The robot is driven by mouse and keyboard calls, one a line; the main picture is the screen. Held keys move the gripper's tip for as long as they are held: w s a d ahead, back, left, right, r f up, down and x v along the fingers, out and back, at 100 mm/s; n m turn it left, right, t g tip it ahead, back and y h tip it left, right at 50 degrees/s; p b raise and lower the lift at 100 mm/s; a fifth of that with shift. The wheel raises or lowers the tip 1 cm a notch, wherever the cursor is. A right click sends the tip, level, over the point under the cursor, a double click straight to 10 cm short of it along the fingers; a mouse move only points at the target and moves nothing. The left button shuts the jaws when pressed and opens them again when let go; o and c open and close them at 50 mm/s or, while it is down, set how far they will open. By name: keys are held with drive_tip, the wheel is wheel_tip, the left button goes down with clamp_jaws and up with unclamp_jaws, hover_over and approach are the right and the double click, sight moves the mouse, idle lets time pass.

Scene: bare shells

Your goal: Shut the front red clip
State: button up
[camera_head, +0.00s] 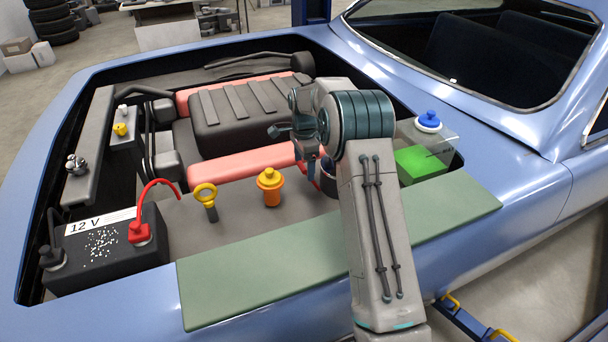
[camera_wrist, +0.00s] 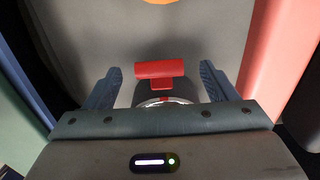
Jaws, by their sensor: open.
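In the wrist view the red clip (camera_wrist: 160,70) is a short red crossbar on a narrow stem, on a dark round housing (camera_wrist: 162,92) with a shiny rim. My gripper (camera_wrist: 158,71) is open, with one finger on each side of the clip and a visible gap to each. I see nothing held between the fingers. In the head view my arm and wrist cover most of the dark round housing (camera_head: 329,182) and hide much of my gripper. Whether the clip stands raised or lies flat is hard to tell.
An orange cap (camera_head: 270,187), a yellow ring-topped dipstick (camera_head: 206,197) and a battery (camera_head: 108,250) with a red lead stand to the left. A blue-capped tank (camera_head: 430,150) is to the right. Red engine covers (camera_head: 240,163) lie behind; a green mat (camera_head: 260,278) covers the fender.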

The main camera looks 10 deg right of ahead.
drive_tip(key=shift+f, duration=2.55)
drive_tip(key=c, duration=1.3)
drive_tip(key=shift+w+d+r+y+p, duration=0.15)
drive_tip(key=shift+d+r+y+p, duration=0.35)
drive_tip(key=shift+d+y+p, duration=0.4)
drive_tip(key=shift+c, duration=0.2)
drive_tip(key=y, duration=0.1)
drive_tip(key=d+y, duration=0.1)
drive_tip(key=shift+w+d+r+g+y, duration=0.2)
drive_tip(key=shift+r+g+y, duration=0.1)
drive_tip(key=shift+g, duration=0.1)
drive_tip(key=shift+w+d+p, duration=0.1)
drive_tip(key=shift+d+p, duration=0.2)
drive_tip(key=shift+d, duration=0.2)
drive_tip(key=shift+r, duration=0.1)
